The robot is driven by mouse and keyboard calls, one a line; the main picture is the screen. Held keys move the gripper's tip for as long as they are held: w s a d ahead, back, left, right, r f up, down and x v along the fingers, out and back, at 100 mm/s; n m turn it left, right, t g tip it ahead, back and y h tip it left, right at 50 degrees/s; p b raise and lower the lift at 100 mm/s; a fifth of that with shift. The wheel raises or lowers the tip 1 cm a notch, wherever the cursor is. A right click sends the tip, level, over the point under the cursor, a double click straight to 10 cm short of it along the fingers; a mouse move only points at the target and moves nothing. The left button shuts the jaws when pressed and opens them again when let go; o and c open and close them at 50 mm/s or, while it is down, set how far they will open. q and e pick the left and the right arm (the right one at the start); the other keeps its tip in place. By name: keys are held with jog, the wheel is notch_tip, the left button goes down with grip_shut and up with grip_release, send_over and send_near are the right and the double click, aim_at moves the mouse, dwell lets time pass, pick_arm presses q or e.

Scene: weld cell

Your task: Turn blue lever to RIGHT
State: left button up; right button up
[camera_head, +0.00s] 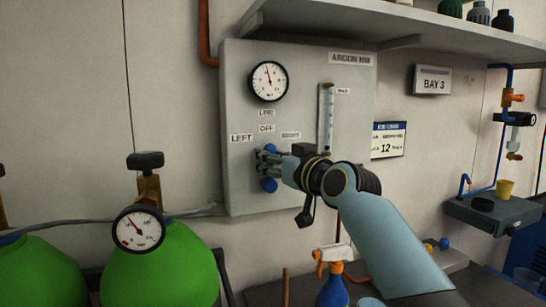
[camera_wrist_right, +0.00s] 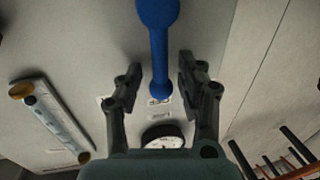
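The blue lever (camera_head: 269,184) is on the grey argon panel (camera_head: 240,190). Its thick hub is at the bottom and its narrow end points up, toward the OFF label (camera_head: 266,128). The LEFT label (camera_head: 241,138) is to the left; another label (camera_head: 290,135), too small to read surely, is to the right. My right gripper (camera_head: 264,160) is at the lever and hides its middle. In the wrist view, the lever (camera_wrist_right: 159,50) stands between the two open fingers of my right gripper (camera_wrist_right: 160,80), with a gap on each side. My left gripper is out of view.
A round gauge (camera_head: 269,81) and a flow tube (camera_head: 326,118) are on the panel above the lever. A shelf (camera_head: 400,22) juts out overhead. Green cylinders (camera_head: 165,270) stand at the lower left, and a spray bottle (camera_head: 332,290) stands below my right arm.

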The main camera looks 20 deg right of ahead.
jog(key=shift+c, duration=0.2)
grip_shut()
jog(key=shift+d+f, duration=0.1)
dwell(0.4)
jog(key=d+m, duration=0.1)
jog(key=m, duration=0.2)
jog(key=d+f+m+t+b, duration=0.1)
jog(key=m, duration=0.2)
jog(key=d+f+m, duration=0.1)
jog(key=d+m, duration=0.1)
jog(key=m, duration=0.1)
jog(key=shift+w+m+t+h+b, duration=0.15)
jog(key=shift+m+t+h+b, duration=0.15)
jog(key=shift+t+b, duration=0.1)
dwell(0.3)
